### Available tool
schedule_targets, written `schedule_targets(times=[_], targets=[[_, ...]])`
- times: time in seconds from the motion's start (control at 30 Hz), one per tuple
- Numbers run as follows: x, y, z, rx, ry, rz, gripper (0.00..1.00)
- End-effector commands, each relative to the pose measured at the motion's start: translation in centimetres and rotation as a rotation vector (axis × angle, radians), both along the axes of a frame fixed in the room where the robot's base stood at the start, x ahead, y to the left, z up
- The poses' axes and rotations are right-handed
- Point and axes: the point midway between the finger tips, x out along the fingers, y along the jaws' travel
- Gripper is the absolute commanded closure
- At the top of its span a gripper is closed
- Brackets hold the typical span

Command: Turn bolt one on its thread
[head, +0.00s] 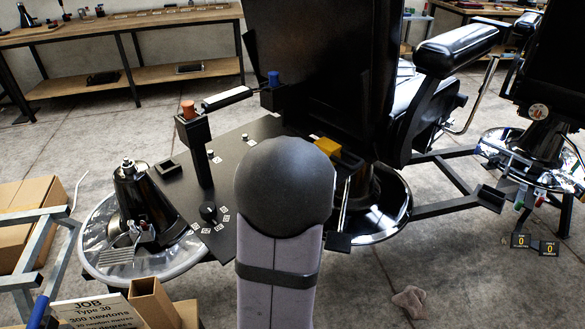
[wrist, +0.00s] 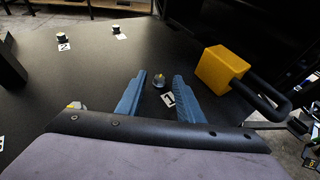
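In the wrist view, a small bolt (wrist: 158,80) with a grey head stands on the black plate (wrist: 110,65). A white tag (wrist: 168,99) beside it seems to read 1. My gripper (wrist: 160,75) is open, with its two blue fingers apart. In the picture the bolt lies between the fingertips, with a gap on each side. I cannot tell whether the fingers are at the bolt's height. In the head view my arm hides the gripper and this bolt; the black plate (head: 262,129) shows to the left and behind.
A yellow block with a black loop handle (wrist: 219,69) stands close right of the fingers. Bolts tagged 2 (wrist: 63,37) and apparently 3 (wrist: 116,29) stand farther back. A black post with an orange knob (head: 188,108) and the chair back (head: 320,60) rise nearby.

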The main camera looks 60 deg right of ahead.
Motion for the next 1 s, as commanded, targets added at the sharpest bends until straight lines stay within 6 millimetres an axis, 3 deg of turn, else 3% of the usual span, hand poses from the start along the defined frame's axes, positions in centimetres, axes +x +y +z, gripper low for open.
schedule_targets(times=[0.6,1.0], targets=[[-3.7,4.4,2.5,-0.004,-0.002,-0.002,0.66],[-4.0,4.8,2.7,-0.003,-0.002,-0.001,0.66]])
